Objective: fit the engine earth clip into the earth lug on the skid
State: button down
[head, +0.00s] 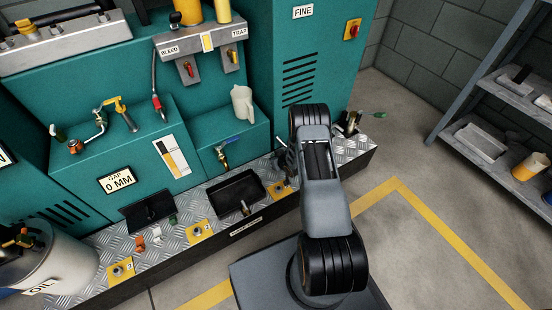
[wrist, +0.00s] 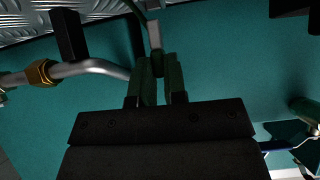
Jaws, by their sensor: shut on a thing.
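In the wrist view, the fingers of my gripper (wrist: 160,82) are shut on a small piece whose grey block-like end (wrist: 155,34) sticks out beyond them. I take it for the engine earth clip; most of it is hidden between the fingers. A thin dark green line curves near its far end. The teal housing lies behind it. In the head view my arm hides most of the gripper and the clip. Yellow plates with metal fittings (head: 201,232) sit along the skid's chequer-plate deck (head: 178,212); I cannot tell which fitting is the earth lug.
A bent metal pipe with a brass nut (wrist: 41,73) is left of the fingers in the wrist view. Black trays (head: 236,192), a brass tap with a blue handle (head: 223,153) and an oil drum (head: 60,262) crowd the deck. Floor at right is clear up to the shelving (head: 480,145).

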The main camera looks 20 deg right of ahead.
jog(key=shift+f+b, duration=1.6)
jog(key=shift+f, duration=0.05)
jog(key=c, duration=1.1)
grip_release()
jog(key=p+v, duration=0.5)
jog(key=v, duration=0.8)
jog(key=shift+s+r, duration=0.25)
jog(key=shift+s, duration=0.05)
